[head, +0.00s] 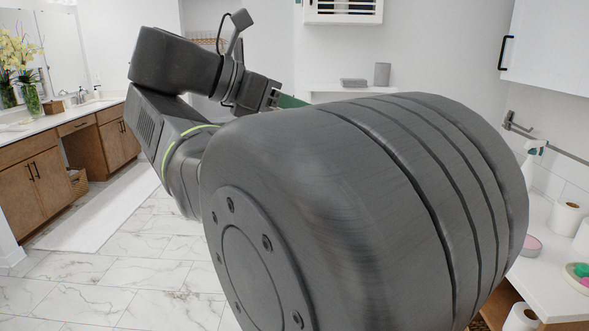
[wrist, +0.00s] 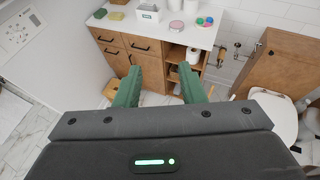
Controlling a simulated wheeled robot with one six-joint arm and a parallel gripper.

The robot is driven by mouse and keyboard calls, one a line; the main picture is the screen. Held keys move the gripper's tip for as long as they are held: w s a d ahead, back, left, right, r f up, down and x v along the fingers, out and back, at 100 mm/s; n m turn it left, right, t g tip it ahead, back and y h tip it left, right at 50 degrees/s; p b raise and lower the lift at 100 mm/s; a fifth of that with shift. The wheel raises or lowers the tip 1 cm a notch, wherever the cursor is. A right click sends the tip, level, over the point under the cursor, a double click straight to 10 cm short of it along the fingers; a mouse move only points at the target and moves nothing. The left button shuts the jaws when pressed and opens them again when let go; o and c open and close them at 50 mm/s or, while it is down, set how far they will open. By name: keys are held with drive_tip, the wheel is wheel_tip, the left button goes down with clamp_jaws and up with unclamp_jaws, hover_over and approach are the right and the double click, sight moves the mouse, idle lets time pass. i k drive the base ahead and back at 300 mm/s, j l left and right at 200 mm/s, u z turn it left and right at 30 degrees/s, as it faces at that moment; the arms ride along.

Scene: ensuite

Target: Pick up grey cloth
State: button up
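A small flat grey item (head: 353,82) lies on the white wall shelf in the head view; it may be a folded grey cloth, but it is too small to be sure. I cannot clearly make out a grey cloth in the wrist view. My gripper (wrist: 160,68) is open and empty, with its two green fingers spread apart above the floor in front of the wooden cabinet. In the head view my arm hides most of the gripper and the middle of the room.
An upright grey object (head: 382,74) stands on the wall shelf (head: 330,87). A white counter (wrist: 170,38) holds a white box (wrist: 148,12), a pink round item (wrist: 176,26) and a bowl of coloured things (wrist: 205,21). A toilet (wrist: 273,120) stands right. Marble floor is open at left.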

sight(350, 83)
drive_tip(key=i+j, duration=0.1)
drive_tip(key=i, duration=1.55)
drive_tip(key=i+z, duration=0.25)
drive_tip(key=i, duration=0.15)
drive_tip(key=i+j+z, duration=0.25)
drive_tip(key=i, duration=0.15)
drive_tip(key=i+z, duration=0.25)
drive_tip(key=i, duration=0.15)
